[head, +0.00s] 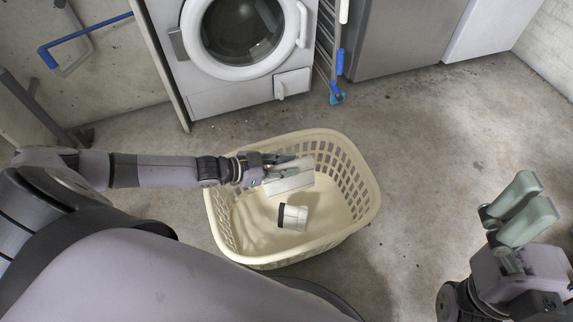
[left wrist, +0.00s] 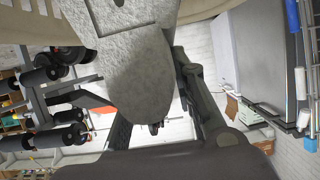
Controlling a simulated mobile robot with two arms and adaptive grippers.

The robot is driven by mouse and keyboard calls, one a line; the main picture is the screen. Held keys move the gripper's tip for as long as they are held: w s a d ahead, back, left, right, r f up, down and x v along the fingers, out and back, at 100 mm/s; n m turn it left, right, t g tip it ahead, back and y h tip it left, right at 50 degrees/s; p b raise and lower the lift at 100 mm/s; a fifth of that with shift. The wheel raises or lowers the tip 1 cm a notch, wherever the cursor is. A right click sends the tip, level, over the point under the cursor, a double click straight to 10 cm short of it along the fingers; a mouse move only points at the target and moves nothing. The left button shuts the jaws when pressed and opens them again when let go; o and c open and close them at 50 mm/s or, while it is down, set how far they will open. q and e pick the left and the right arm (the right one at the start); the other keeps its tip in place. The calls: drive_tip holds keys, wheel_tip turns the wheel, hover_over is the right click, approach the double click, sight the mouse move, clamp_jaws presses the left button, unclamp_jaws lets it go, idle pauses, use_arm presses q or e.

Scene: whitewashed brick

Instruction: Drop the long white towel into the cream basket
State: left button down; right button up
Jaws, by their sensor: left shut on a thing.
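The cream basket (head: 358,205) stands on the floor, an oval lattice tub with an open top. My left gripper (head: 284,166) reaches over its left side and is shut on the long white towel (head: 290,182), which shows as a pale folded strip above or within the basket opening. In the left wrist view the towel (left wrist: 132,75) is a grey-white textured piece with a rounded end between the fingers of my left gripper (left wrist: 165,128). My right gripper (head: 522,208) is at the lower right, away from the basket; the gap between its pads is unclear.
A small white item with a dark end (head: 292,217) lies in the basket. A white washing machine (head: 240,90) stands behind it, with a blue-ended rack (head: 337,80) and grey cabinet (head: 400,40) to its right. The concrete floor right of the basket is clear.

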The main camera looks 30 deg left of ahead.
use_arm(q)
drive_tip(key=shift+f+b, duration=0.4)
drive_tip(key=shift+f, duration=0.4)
drive_tip(key=shift+f+b, duration=0.45)
drive_tip(key=shift+b, duration=0.1)
drive_tip(key=c, duration=1.5)
unclamp_jaws()
drive_tip(key=shift+o, duration=1.3)
drive_tip(key=shift+f, duration=0.1)
drive_tip(key=v, duration=1.2)
drive_tip(key=shift+w+a, duration=0.1)
